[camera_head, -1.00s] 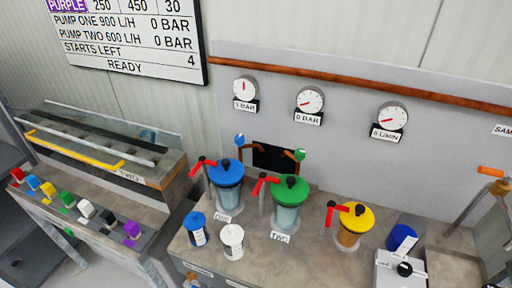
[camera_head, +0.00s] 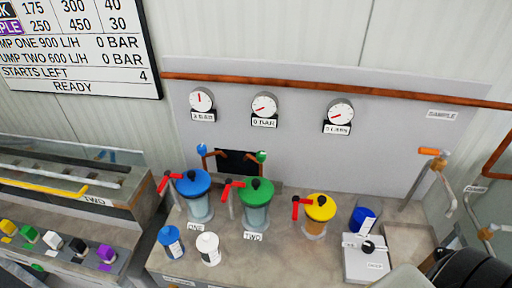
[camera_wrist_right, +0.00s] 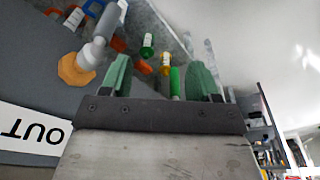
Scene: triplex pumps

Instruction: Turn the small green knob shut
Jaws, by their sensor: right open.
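The small green knob (camera_head: 261,157) sits on a copper pipe behind the pumps, in front of the dark opening in the grey back panel. A matching small blue knob (camera_head: 202,149) is left of it. The green-lidded pump (camera_head: 256,205), labelled TWO, stands just in front of the green knob. My right gripper (camera_wrist_right: 159,78) shows in the right wrist view with its green fingers spread apart and nothing held. Its fingers are not visible in the head view, and it is not at the knob. My left gripper is not in view.
The blue-lidded pump (camera_head: 195,198) and yellow-lidded pump (camera_head: 318,215) stand on the bench, with red-handled levers beside them. A white box with a black dial (camera_head: 368,257) is at front right. A pipe with an orange handle (camera_head: 431,152) stands at the right.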

